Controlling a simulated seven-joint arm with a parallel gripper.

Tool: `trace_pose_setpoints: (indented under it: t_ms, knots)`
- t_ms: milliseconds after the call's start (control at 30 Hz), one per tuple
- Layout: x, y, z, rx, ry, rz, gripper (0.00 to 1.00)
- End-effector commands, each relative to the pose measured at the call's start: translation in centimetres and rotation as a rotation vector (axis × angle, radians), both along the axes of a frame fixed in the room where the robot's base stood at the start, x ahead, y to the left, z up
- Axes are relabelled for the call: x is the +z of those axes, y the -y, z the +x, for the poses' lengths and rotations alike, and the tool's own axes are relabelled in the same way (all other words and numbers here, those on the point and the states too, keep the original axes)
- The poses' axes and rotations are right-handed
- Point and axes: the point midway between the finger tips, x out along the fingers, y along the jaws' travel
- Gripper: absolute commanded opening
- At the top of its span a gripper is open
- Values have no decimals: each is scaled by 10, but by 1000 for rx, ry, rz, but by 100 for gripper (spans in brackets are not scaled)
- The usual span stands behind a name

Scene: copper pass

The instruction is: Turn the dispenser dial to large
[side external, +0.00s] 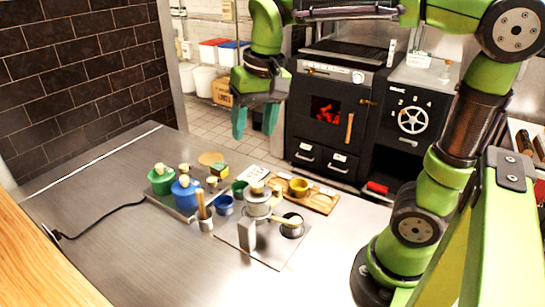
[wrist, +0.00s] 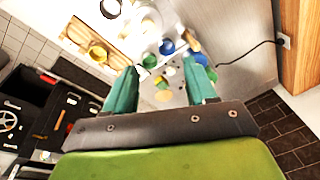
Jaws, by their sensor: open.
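My gripper (side external: 255,121) hangs open and empty, its teal fingers pointing down, high above the far edge of the steel counter. In the wrist view the two fingers (wrist: 163,78) are spread apart with nothing between them. I cannot make out a dial marked with sizes. A white spoked wheel (side external: 411,121) with numbers around it is on the dark cabinet at the right; whether it is the dispenser dial I cannot tell. It also shows at the left edge of the wrist view (wrist: 8,120). My gripper is well left of it and not touching it.
On the steel counter (side external: 120,215) stand a green canister (side external: 160,182), a blue canister (side external: 187,196), a silver pot (side external: 257,203), a yellow cup (side external: 299,187) on a wooden board, and small cups. A black cord lies left. A stove (side external: 330,125) stands behind.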

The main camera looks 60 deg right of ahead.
Motion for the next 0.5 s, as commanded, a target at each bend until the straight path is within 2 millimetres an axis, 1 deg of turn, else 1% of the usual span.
trace_pose_setpoints:
  t_ms: [33,100,233,367,500]
  knots:
    - [7,0,8,-51,-49,-12,56]
    - [17,1,12,-128,-100,-24,56]
    - [34,2,6,-235,-144,-26,56]
    - [32,1,-1,-277,-177,-21,56]
    - [16,1,-1,-278,-179,-19,56]
